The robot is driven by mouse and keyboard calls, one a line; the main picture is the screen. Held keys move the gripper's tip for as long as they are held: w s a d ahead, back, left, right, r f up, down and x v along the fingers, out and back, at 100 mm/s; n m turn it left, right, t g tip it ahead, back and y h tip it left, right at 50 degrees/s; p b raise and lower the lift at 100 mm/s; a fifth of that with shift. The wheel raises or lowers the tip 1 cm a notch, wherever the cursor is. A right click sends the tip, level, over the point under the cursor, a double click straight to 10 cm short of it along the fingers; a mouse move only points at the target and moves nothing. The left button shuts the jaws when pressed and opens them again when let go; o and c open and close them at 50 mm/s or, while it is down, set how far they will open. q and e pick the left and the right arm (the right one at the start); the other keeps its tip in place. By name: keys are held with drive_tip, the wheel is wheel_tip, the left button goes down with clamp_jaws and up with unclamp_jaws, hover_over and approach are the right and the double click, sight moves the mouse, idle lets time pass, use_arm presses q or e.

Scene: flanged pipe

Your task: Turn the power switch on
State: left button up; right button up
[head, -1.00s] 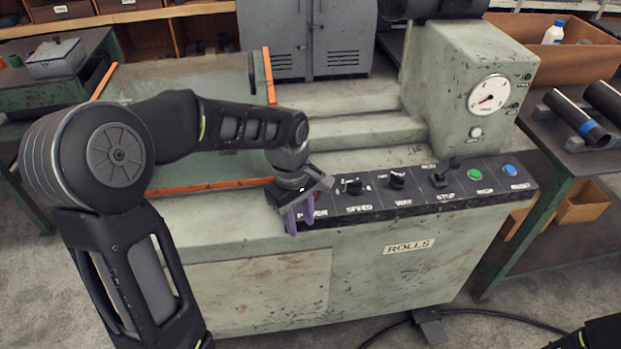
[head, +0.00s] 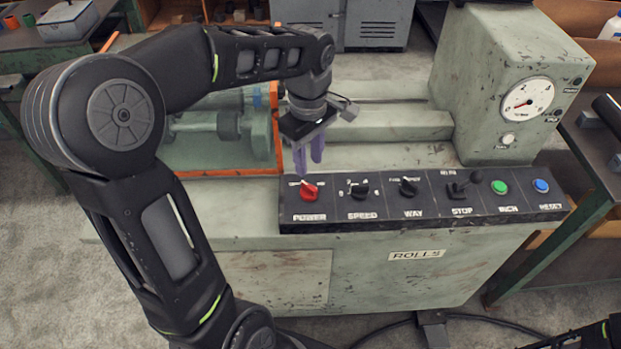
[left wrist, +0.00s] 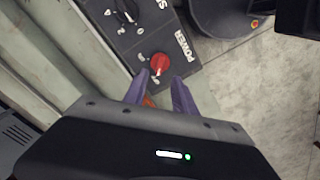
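The red power switch (head: 308,190) sits at the left end of the black control panel (head: 384,216), above its POWER label. Its exact setting is too small to read. My left gripper (head: 309,174) points down just above and behind the switch, with its purple fingers apart and nothing held. In the left wrist view, the red switch (left wrist: 160,63) shows just beyond the gap between the two fingertips (left wrist: 159,79), and no contact is visible. My right gripper is out of view.
The panel also carries the speed knob (head: 359,189), way knob (head: 407,187), stop lever (head: 458,189), green button (head: 499,187) and blue button (head: 541,185). A housing with a gauge (head: 527,98) rises behind the panel's right end. Space in front of the panel is clear.

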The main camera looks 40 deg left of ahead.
sight(309, 186)
use_arm(q)
wheel_tip(309, 186, down, 8)
drive_tip(key=shift+r, duration=0.1)
idle(0.4)
clamp_jaws()
idle(0.5)
